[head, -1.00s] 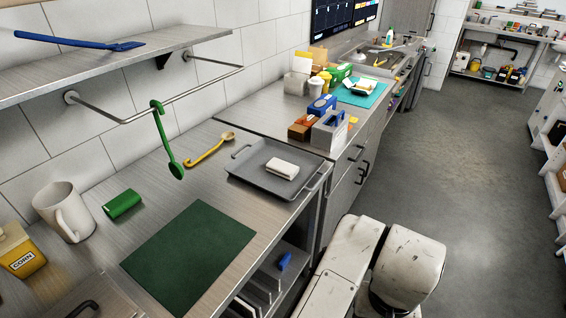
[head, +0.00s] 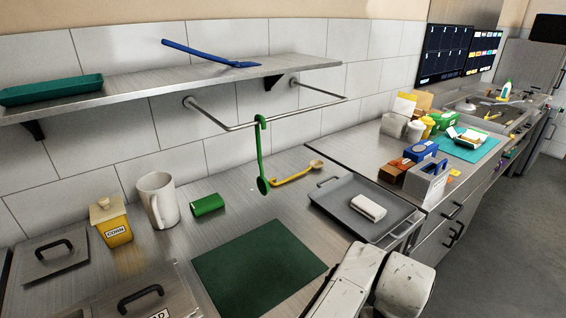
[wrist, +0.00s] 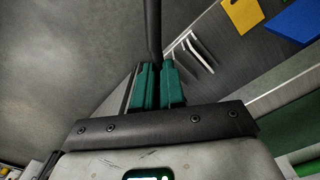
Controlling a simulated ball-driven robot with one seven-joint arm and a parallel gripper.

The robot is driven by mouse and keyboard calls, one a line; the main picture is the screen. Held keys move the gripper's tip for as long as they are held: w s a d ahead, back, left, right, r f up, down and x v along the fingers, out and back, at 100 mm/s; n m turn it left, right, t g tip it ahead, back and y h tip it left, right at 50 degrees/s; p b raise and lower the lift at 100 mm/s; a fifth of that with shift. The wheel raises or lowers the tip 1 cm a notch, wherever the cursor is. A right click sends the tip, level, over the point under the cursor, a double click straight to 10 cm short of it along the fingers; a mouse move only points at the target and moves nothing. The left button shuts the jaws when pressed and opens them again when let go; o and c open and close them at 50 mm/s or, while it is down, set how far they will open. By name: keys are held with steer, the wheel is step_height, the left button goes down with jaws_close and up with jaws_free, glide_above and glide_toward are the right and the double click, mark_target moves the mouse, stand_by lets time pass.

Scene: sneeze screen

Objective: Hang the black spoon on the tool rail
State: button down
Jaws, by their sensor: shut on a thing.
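The tool rail (head: 285,116) is a thin metal bar under the wall shelf in the head view. A green spoon (head: 261,160) hangs from it by its hook, near the rail's left part. The rail to the right of that spoon is bare. In the wrist view, my gripper (wrist: 158,84) has its teal fingers shut on a dark rod, the handle of the black spoon (wrist: 152,30). The handle runs up out of the picture, so its ends are hidden. The head view shows neither gripper nor black spoon, only my white arm links at the bottom.
A yellow ladle (head: 296,174) lies on the counter below the rail. The shelf (head: 130,88) with a blue spatula (head: 205,55) overhangs the rail.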

step_height(320, 180, down, 10)
steer(key=s, duration=0.2)
steer(key=shift+s+r, duration=0.1)
